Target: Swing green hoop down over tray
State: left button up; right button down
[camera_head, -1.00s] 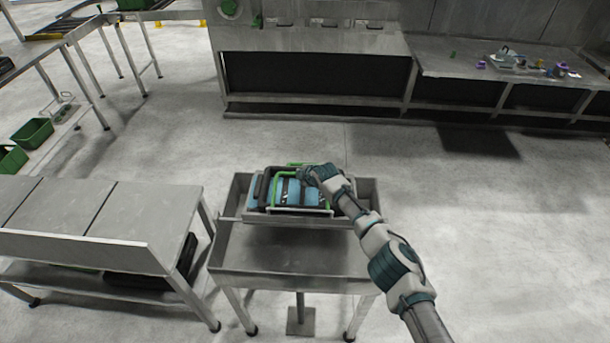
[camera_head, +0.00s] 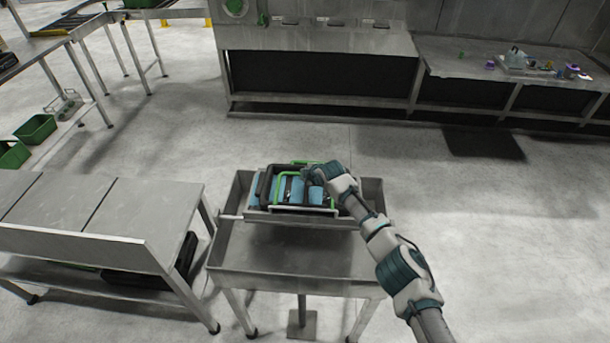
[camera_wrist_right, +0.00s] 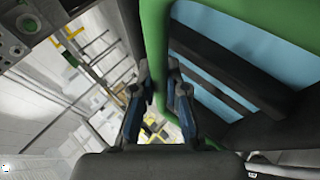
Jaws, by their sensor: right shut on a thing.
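A tray (camera_head: 290,209) with a grey front edge sits on the stand in the head view and holds blue items (camera_head: 310,192). The green hoop (camera_head: 279,190) stands up over the tray, with its side bar and upper bar showing. My right gripper (camera_head: 312,174) is at the hoop's upper right part and hides some of it. In the right wrist view, the green hoop (camera_wrist_right: 155,35) passes at the fingers of my right gripper (camera_wrist_right: 158,85), which is shut on it. The blue items (camera_wrist_right: 245,40) lie behind dark bars there. My left gripper is out of view.
The tray rests in a metal sink-like stand (camera_head: 290,250) with a bare front shelf. A grey bench (camera_head: 95,215) stands close on the left. A long counter (camera_head: 315,40) runs along the back, and the floor (camera_head: 480,220) on the right is clear.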

jog(key=c, duration=1.2)
grip_release()
jog(key=shift+w+d, duration=0.1)
jog(key=shift+r, duration=0.1)
jog(key=shift+s+d+r, duration=0.15)
jog(key=shift+s+r, duration=0.25)
jog(key=v, duration=1)
jog(key=shift+s+d+r, duration=0.15)
jog(key=shift+s+d, duration=0.05)
jog(key=shift+d, duration=0.1)
